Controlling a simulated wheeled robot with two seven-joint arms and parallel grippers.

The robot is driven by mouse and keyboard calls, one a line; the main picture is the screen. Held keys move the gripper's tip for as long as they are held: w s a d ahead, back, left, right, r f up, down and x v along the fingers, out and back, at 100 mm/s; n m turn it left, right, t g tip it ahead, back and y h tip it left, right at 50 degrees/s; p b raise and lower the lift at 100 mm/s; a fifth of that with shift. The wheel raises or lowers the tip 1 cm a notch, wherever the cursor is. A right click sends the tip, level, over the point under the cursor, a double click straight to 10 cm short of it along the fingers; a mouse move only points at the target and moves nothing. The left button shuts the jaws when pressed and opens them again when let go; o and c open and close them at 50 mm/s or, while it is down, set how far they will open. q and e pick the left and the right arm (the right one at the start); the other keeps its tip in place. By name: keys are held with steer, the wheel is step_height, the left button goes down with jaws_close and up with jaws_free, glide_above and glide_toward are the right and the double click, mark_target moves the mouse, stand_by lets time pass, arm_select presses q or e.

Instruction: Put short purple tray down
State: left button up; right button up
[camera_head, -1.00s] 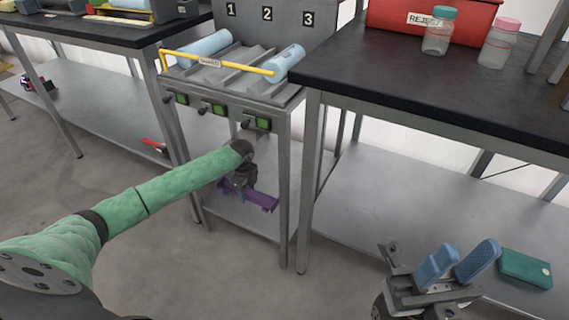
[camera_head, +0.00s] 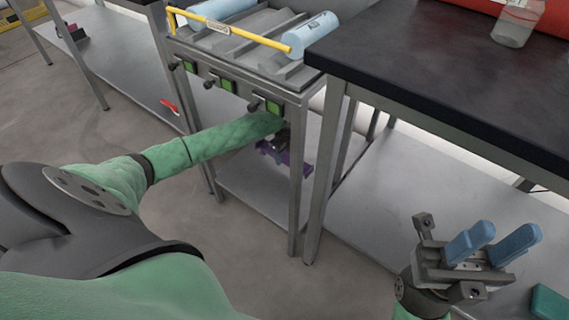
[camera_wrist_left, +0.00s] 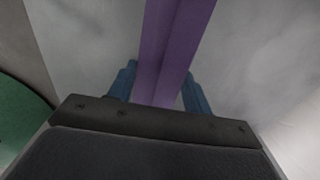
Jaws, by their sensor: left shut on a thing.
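The short purple tray (camera_head: 291,160) is under the machine stand, above its grey lower shelf (camera_head: 243,196). My left gripper (camera_head: 276,146) reaches in between the stand's legs and is shut on the tray. The left wrist view shows the purple tray (camera_wrist_left: 168,45) running between the two blue fingers of the left gripper (camera_wrist_left: 158,92). A stand leg hides part of the tray in the head view, and I cannot tell whether the tray touches the shelf. My right gripper (camera_head: 492,245) is open and empty at the lower right, its blue fingers apart.
A black-topped table (camera_head: 440,85) stands close on the right, with a teal box (camera_head: 549,301) low at the right edge. A red object (camera_head: 170,106) lies on the left lower shelf.

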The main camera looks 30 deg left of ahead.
mark_target(283, 159)
arm_select(q)
step_height(283, 159, down, 5)
steer(key=shift+r+b, duration=0.15)
steer(key=shift+b, duration=0.7)
steer(key=o, duration=1.1)
step_height(283, 159, up, 12)
steer(key=p, duration=0.3)
steer(key=shift+p, duration=0.4)
